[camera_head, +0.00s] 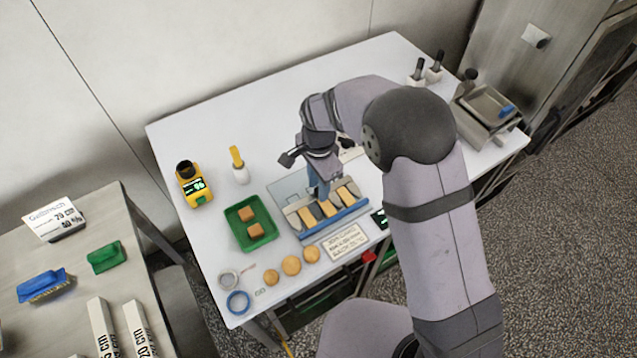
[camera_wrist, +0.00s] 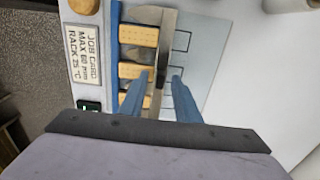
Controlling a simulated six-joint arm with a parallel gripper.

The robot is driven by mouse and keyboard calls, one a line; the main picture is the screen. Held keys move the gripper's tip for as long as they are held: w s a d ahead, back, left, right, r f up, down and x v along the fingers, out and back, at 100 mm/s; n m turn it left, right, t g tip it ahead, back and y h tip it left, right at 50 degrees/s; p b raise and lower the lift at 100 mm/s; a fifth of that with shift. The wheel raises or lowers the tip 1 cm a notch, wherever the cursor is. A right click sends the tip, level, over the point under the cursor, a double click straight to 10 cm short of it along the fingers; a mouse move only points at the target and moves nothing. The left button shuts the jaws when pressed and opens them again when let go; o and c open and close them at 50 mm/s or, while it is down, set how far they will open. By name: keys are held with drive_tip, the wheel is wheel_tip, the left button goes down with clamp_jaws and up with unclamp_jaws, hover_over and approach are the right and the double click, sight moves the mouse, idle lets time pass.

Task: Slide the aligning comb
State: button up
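My gripper (camera_wrist: 160,77) points down over the work plate, its two blue fingers apart. A dark upright handle (camera_wrist: 160,72) stands between the fingers; no clear contact shows. It seems to belong to the grey metal piece (camera_wrist: 166,22), probably the aligning comb, which lies across the row of tan bars. Several tan bars (camera_wrist: 138,36) lie side by side, one end toward a blue strip (camera_wrist: 115,30). In the head view my gripper (camera_head: 321,192) hides part of the row and the handle; a tan bar (camera_head: 347,196) and the blue strip (camera_head: 338,220) show.
A job card (camera_head: 344,242) and round biscuits (camera_head: 291,265) lie in front of the plate. A green tray (camera_head: 250,223) with brown pieces is to the left. A yellow device (camera_head: 194,186) stands farther left. A metal container (camera_head: 488,108) is at the far right. Table behind the plate is mostly clear.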

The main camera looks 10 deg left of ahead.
clamp_jaws()
drive_tip(key=shift+w+a, duration=2.75)
drive_tip(key=shift+w, duration=0.05)
drive_tip(key=shift+r, duration=0.15)
drive_tip(key=shift+w+a, duration=0.1)
drive_tip(key=shift+o, duration=0.3)
unclamp_jaws()
wheel_tip(320, 180, up, 7)
drive_tip(key=b, duration=0.2)
drive_tip(key=shift+b, duration=0.4)
drive_tip(key=shift+r, duration=0.1)
